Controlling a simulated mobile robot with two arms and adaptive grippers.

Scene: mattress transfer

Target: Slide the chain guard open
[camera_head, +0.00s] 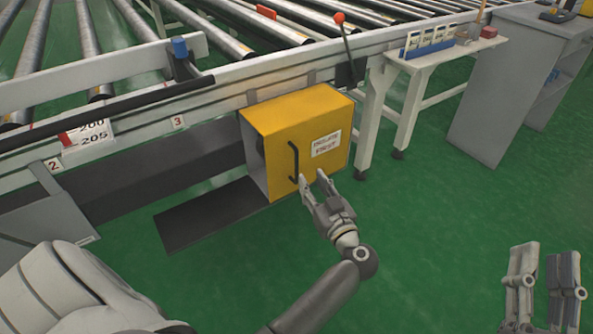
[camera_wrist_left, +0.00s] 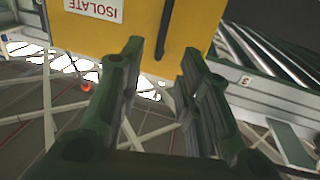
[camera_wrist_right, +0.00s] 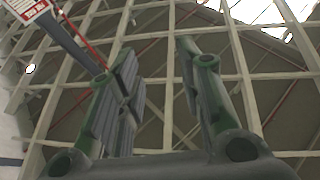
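The chain guard is a yellow box (camera_head: 318,108) under the roller conveyor, with a black vertical handle (camera_head: 292,160) and an "ISOLATE FIRST" label (camera_head: 326,144) on its front. Its left side shows a grey edge and a dark round shape inside. My left gripper (camera_head: 312,176) is open just in front of the guard, close to the handle's lower part. In the left wrist view the handle (camera_wrist_left: 165,28) lies between the finger directions, beyond the tips; contact cannot be told. My right gripper (camera_head: 544,250) is open and empty, pointing up, far from the guard at lower right.
The roller conveyor (camera_head: 250,70) runs above and behind the guard. A dark flat plate (camera_head: 205,214) lies on the floor left of it. A white bench (camera_head: 440,50) and a grey cabinet (camera_head: 500,95) stand to the right. Green floor is clear right of the guard.

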